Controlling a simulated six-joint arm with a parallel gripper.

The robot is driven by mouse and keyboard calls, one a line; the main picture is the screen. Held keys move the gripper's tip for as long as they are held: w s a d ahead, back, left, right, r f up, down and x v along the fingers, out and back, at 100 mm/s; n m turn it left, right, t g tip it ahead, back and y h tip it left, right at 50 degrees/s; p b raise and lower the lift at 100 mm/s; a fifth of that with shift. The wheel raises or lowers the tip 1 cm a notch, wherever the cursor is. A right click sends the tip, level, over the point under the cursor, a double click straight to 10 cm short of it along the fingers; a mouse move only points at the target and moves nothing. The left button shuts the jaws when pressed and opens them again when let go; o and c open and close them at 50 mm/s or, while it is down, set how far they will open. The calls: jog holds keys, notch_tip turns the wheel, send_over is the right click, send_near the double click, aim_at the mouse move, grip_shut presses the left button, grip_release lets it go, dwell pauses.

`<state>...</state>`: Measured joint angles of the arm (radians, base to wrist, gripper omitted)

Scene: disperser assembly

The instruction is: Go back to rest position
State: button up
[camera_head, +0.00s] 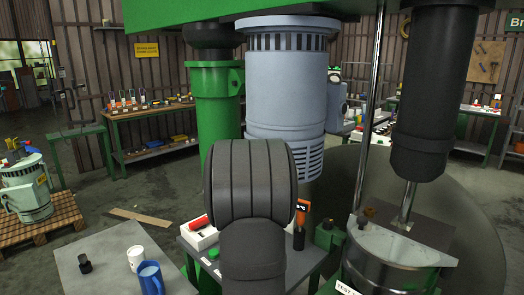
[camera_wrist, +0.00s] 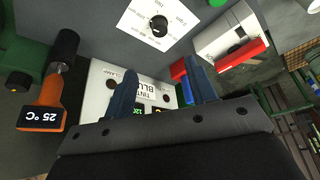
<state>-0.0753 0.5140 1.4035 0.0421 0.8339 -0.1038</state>
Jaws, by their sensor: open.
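My gripper (camera_wrist: 160,78) shows in the wrist view with its two dark blue fingers apart and nothing between the tips. Below and behind the fingers is a white box (camera_wrist: 98,85) with a label that partly reads "TINT BLUE"; the fingers hide part of it. I cannot tell how far the fingertips are from it. In the head view my dark arm covers the middle front, and the gripper is hidden behind it.
An orange thermometer (camera_wrist: 40,118) reading 25 °C and a red object (camera_wrist: 242,53) flank my gripper. The disperser's metal vessel (camera_head: 390,262) stands right of my arm. A white mug (camera_head: 136,258) and blue mug (camera_head: 151,278) stand on the left table (camera_head: 95,245).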

jog(key=x, duration=1.5)
jog(key=shift+w+a+f, duration=0.1)
jog(key=shift+w+f, duration=0.05)
jog(key=shift+f, duration=0.15)
jog(key=shift+w, duration=0.1)
jog(key=shift+n+y, duration=0.3)
jog(key=shift+n, duration=0.4)
jog(key=s+v, duration=0.1)
jog(key=v, duration=1.6)
jog(key=shift+s+a+f+t+y, duration=0.15)
jog(key=shift+s+f+t+y, duration=0.2)
jog(key=shift+s+f+t, duration=0.4)
jog(key=shift+s+a+f+t+y, duration=0.15)
jog(key=shift+s+f+t+y, duration=0.2)
jog(key=shift+s+f+t, duration=0.45)
jog(key=shift+s+r, duration=0.1)
jog(key=shift+r, duration=0.1)
